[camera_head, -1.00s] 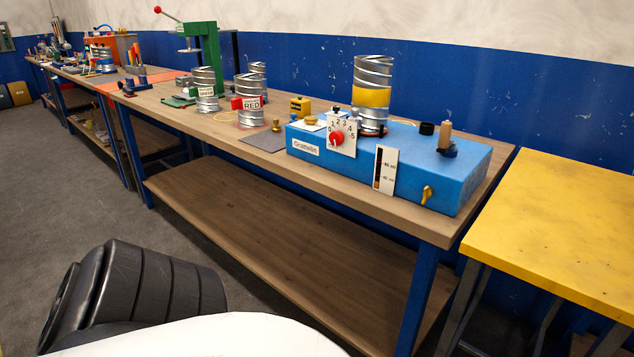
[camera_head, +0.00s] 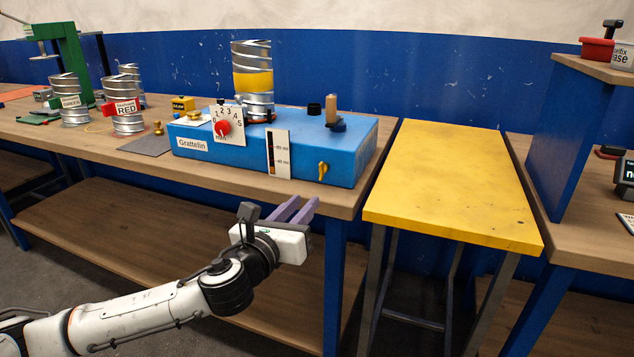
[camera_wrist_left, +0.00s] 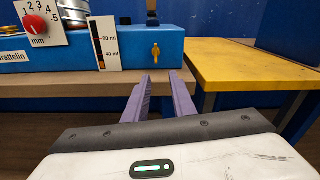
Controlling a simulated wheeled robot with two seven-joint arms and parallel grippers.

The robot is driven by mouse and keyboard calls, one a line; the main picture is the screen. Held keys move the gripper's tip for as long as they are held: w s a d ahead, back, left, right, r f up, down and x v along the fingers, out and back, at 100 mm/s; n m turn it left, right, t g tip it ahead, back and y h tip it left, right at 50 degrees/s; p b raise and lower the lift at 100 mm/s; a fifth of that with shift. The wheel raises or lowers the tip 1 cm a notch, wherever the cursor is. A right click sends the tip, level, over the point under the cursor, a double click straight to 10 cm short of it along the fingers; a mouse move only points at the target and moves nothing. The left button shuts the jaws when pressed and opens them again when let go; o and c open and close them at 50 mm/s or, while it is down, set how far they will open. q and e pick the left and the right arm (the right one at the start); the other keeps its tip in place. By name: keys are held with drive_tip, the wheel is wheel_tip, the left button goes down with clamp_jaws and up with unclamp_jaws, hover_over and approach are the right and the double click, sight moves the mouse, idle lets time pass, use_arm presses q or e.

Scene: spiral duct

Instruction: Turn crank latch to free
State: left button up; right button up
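The blue machine box (camera_head: 345,150), labelled Grattelin, stands on the wooden bench. A crank with a wooden handle (camera_head: 331,108) stands upright on a dark base on its top right. A small yellow knob (camera_head: 323,171) sits low on its front face; it also shows in the left wrist view (camera_wrist_left: 155,52). Which of these is the crank latch I cannot tell. My left gripper (camera_head: 302,207) is in front of the bench edge, below the yellow knob and apart from it. Its two purple fingers are parted and empty, pointing at the box (camera_wrist_left: 160,80). My right gripper is not in view.
A red dial (camera_head: 222,128) and a ml scale (camera_head: 278,154) are on the box front. A spiral duct (camera_head: 252,82) with a yellow band stands on the box. A yellow table (camera_head: 455,180) is to the right, clear on top. Several other ducts stand left.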

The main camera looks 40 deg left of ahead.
sight(322, 171)
use_arm(q)
drive_tip(key=shift+m, duration=0.6)
drive_tip(key=w+a+r, duration=0.1)
drive_tip(key=w, duration=0.2)
drive_tip(key=w+a, duration=0.1)
drive_tip(key=w, duration=0.2)
drive_tip(key=w+a+r, duration=0.1)
drive_tip(key=w, duration=0.3)
drive_tip(key=shift+w+r, duration=0.1)
drive_tip(key=shift+r, duration=0.2)
clamp_jaws()
